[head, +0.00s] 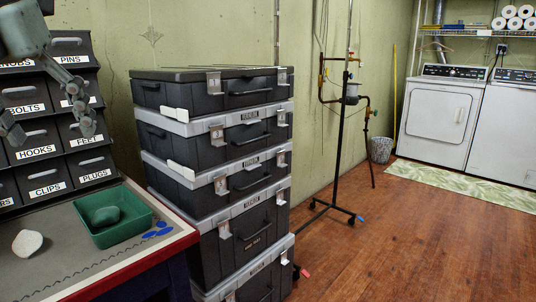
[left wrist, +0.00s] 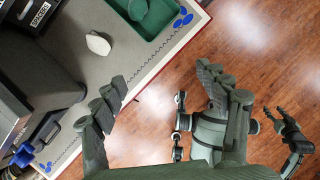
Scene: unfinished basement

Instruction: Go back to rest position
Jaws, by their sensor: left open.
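My left gripper (head: 50,128) hangs in the upper left of the head view, in front of the labelled drawers. Its two fingers are spread wide with nothing between them. In the left wrist view the left gripper (left wrist: 165,88) is also open and empty, above the bench edge and the floor. What looks like my right gripper (left wrist: 284,125) shows small at the right of the left wrist view, over the floor.
A bench (head: 75,255) holds a green tray (head: 122,240) with a green object inside, a pale stone-like object (head: 27,243) and blue pieces (head: 157,233). Labelled drawers (head: 92,170) stand behind. Stacked black cases (head: 215,185) stand right of the bench. The wooden floor (head: 420,240) is largely clear.

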